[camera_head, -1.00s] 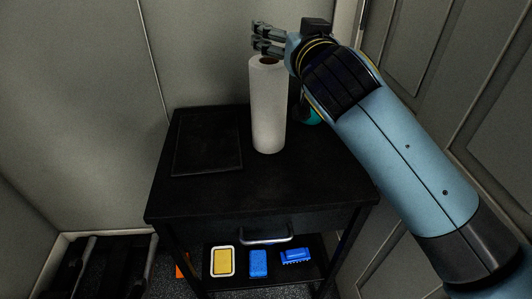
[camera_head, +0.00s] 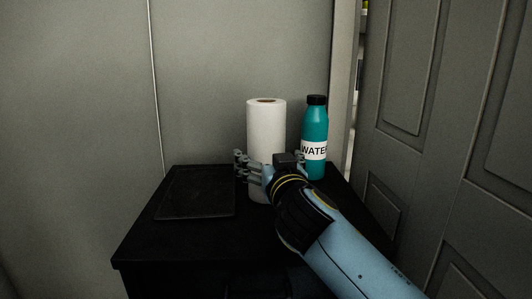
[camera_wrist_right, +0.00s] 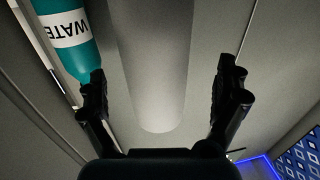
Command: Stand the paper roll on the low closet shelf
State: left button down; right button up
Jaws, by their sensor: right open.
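The white paper roll (camera_head: 266,130) stands upright on the top of a small black table (camera_head: 200,240). My right gripper (camera_head: 268,168) is in front of the roll's lower half in the head view, with fingers open. In the right wrist view the roll (camera_wrist_right: 155,70) lies between the two spread fingers (camera_wrist_right: 165,100), and neither finger is seen pressing on it. The roll's lower front is partly hidden by the gripper. My left gripper is not in view. No closet shelf can be made out.
A teal water bottle (camera_head: 315,140) with a black cap stands just right of the roll, close to the right finger. A flat black slab (camera_head: 195,191) lies on the table's left. A wall stands behind and a grey panelled door (camera_head: 450,130) is at right.

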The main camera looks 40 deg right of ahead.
jog(key=shift+d+x, duration=0.25)
jog(key=shift+x, duration=2.35)
jog(key=shift+s, duration=0.1)
jog(key=shift+c, duration=0.3)
